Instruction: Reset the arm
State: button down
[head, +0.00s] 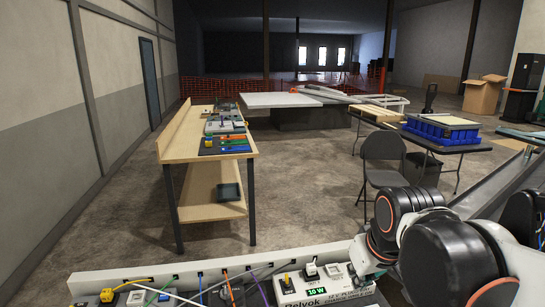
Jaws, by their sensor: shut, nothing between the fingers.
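My arm, with white links and black joints ringed in orange, fills the lower right of the head view. It is bent over the right end of the led console. My gripper's fingers do not show. The white console unit (322,287) has a green display reading "10 W" and small switches on top. Several coloured cables, yellow, green, blue, orange and purple, run along the console's pale back rail (130,275). A yellow plug or lever (107,295) is at its left end. The front of the console is cut off by the picture edge.
A wooden workbench (212,212) with coloured tools stands beyond, at left. A black folding chair (384,165) and a table with a blue crate (440,131) are at right. Cardboard boxes (484,94) are farther back. Concrete floor (300,200) is clear between bench and chair.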

jog(key=s+d+f+m+t, duration=0.2)
jog(key=s+f, duration=0.1)
jog(key=s, duration=0.6)
jog(key=shift+s+d+f+b, duration=0.2)
jog(key=shift+s+f+b, duration=0.2)
dwell(0.4)
